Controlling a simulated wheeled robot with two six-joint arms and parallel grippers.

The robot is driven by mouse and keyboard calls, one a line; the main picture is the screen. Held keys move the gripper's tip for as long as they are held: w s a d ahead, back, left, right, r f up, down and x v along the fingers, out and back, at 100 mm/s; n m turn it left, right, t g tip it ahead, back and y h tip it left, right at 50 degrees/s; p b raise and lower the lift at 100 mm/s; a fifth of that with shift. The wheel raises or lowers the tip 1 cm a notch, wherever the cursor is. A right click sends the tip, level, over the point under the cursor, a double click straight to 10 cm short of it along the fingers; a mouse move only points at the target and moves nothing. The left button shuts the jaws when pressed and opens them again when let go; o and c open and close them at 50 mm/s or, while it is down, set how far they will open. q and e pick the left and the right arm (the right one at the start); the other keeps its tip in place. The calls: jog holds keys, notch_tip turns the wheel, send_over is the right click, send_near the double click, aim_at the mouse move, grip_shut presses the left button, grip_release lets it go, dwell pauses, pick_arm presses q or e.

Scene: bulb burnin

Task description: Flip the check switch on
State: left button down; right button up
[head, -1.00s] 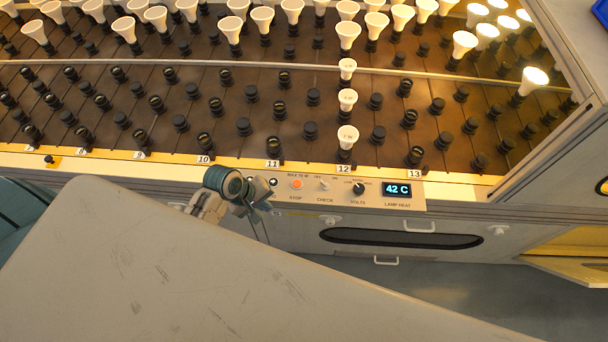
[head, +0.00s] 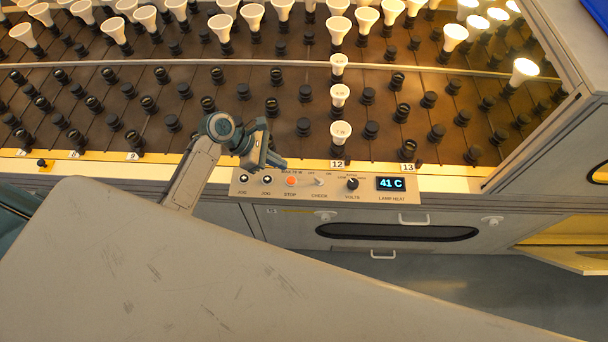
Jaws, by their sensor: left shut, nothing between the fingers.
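The check switch (head: 319,181) is a small pale toggle on the control panel (head: 240,188), above the word CHECK. It sits between the red stop button (head: 291,181) and the black volts knob (head: 352,184). Its lever is too small to tell which way it leans. My left gripper (head: 281,163) is shut and empty, above the panel's back edge. In the picture it is up and left of the switch, near the stop button, and apart from the switch. My right gripper is not in view.
Behind the panel is a brown rack (head: 300,150) of black sockets, several holding white bulbs; a few at the upper right are lit. The lamp heat display (head: 391,184) reads 41 C. Two jog buttons (head: 254,179) sit at the panel's left end.

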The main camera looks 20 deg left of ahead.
aim_at(317, 179)
pick_arm(q)
jog(key=p+x, duration=0.1)
jog(key=x, duration=0.7)
jog(key=shift+w+d+f, duration=0.1)
jog(key=shift+d, duration=0.15)
jog(key=shift+p+x, duration=0.3)
jog(key=shift+x, duration=0.45)
